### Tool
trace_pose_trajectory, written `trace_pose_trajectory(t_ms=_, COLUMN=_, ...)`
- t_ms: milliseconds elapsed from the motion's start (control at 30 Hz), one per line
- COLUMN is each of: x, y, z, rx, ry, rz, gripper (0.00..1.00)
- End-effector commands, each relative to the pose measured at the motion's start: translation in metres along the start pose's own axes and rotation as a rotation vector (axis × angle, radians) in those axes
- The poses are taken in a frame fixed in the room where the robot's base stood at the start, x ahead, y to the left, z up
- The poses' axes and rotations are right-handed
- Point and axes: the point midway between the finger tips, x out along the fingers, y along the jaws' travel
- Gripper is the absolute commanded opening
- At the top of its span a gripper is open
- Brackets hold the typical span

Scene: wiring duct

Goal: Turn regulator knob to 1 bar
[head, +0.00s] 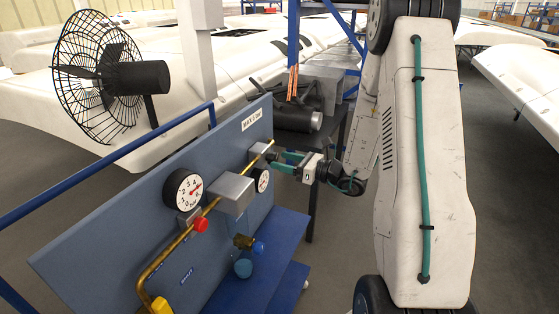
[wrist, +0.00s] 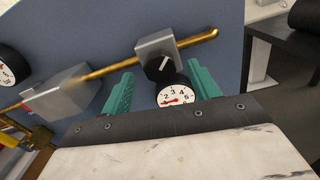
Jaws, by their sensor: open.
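The regulator in the wrist view is a grey block (wrist: 153,47) on a brass pipe, with a black round knob (wrist: 157,70) bearing a white pointer line tilted up to the right. Below the knob is a white gauge (wrist: 174,94) with a red needle pointing left, near the low numbers; the exact reading is too small to tell. My gripper (wrist: 162,69) is open, its green fingers on either side of the knob and gauge, with visible gaps. In the head view, my gripper (head: 277,161) is at the panel's right side, beside the small gauge (head: 262,181); the knob is hidden there.
A dark table stands right of the panel.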

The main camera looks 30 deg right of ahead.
Motion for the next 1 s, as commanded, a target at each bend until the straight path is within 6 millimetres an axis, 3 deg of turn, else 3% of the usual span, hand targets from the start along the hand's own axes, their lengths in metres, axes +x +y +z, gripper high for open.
trace_pose_trajectory(t_ms=200, x=-0.039, y=-0.001, z=0.0, rx=0.0, ry=0.0, rz=-0.005, gripper=0.61)
trace_pose_trajectory(t_ms=333, x=-0.052, y=-0.001, z=0.0, rx=0.001, ry=0.0, rz=-0.003, gripper=0.61)
trace_pose_trajectory(t_ms=1000, x=-0.056, y=0.0, z=-0.001, rx=-0.011, ry=0.004, rz=-0.001, gripper=0.61)
